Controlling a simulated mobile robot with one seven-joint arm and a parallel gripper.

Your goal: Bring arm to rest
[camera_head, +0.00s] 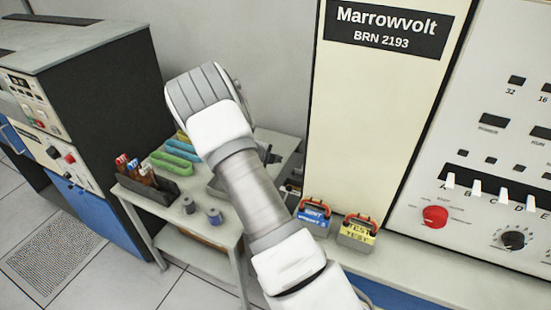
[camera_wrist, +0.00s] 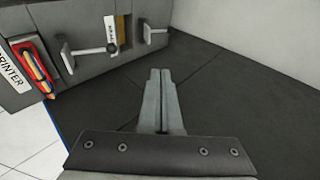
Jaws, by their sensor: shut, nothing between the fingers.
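My gripper (camera_wrist: 160,74) shows in the wrist view, its two grey fingers together and nothing between them. The fingertips show over a dark panelled surface (camera_wrist: 215,100) and touch nothing that I can see. In the head view my white and grey arm rises from the bottom edge to the upper left, across the small table (camera_head: 226,240). I cannot make out the gripper there.
In the wrist view a grey unit (camera_wrist: 85,65) with handles and a PRINTER label stands at upper left. In the head view a blue box (camera_head: 314,218) and a yellow-labelled box (camera_head: 357,232) stand right of my arm. Spools (camera_head: 214,216) and green trays (camera_head: 175,162) are left.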

